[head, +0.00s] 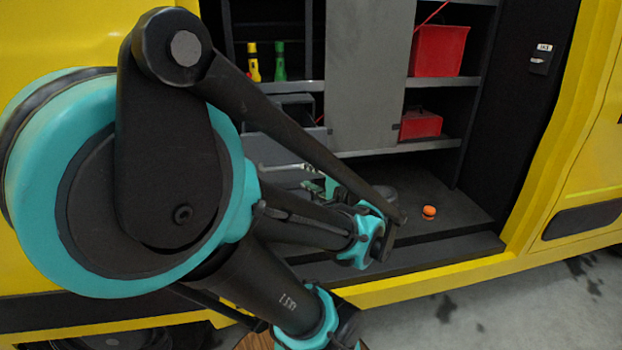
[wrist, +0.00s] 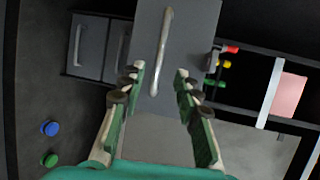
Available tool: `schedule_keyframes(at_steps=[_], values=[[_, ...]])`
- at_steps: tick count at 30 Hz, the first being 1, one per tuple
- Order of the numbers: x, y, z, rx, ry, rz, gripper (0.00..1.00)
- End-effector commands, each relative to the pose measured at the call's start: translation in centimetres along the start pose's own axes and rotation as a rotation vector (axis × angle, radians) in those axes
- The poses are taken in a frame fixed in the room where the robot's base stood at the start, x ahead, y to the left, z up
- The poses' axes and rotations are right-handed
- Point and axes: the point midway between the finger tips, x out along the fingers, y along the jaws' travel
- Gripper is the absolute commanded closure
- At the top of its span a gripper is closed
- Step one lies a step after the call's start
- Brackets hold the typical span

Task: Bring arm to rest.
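My arm reaches across the head view toward the open side bay of a yellow vehicle. My gripper (wrist: 159,75) shows in the wrist view with its two green and pale fingers spread apart and nothing between them. Beyond the fingertips is a grey panel (wrist: 185,35) with a pale bar handle (wrist: 162,50); I cannot tell the exact gap to it. In the head view the gripper is mostly hidden behind my arm links.
The bay has shelves with a red bin (head: 438,50), a red box (head: 420,125) and yellow and green torches (head: 253,65). A grey panel (head: 365,75) stands before the shelves. An orange object (head: 429,212) sits on the bay floor. Blue (wrist: 50,128) and green (wrist: 50,160) round objects show too.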

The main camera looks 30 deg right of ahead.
Motion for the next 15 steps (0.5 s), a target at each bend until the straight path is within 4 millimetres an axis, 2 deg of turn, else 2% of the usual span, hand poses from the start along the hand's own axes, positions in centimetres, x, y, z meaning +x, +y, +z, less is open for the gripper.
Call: schedule_keyframes(at_steps=[15], values=[[-0.64,0.0,0.04,-0.001,0.0,-0.001,0.67]])
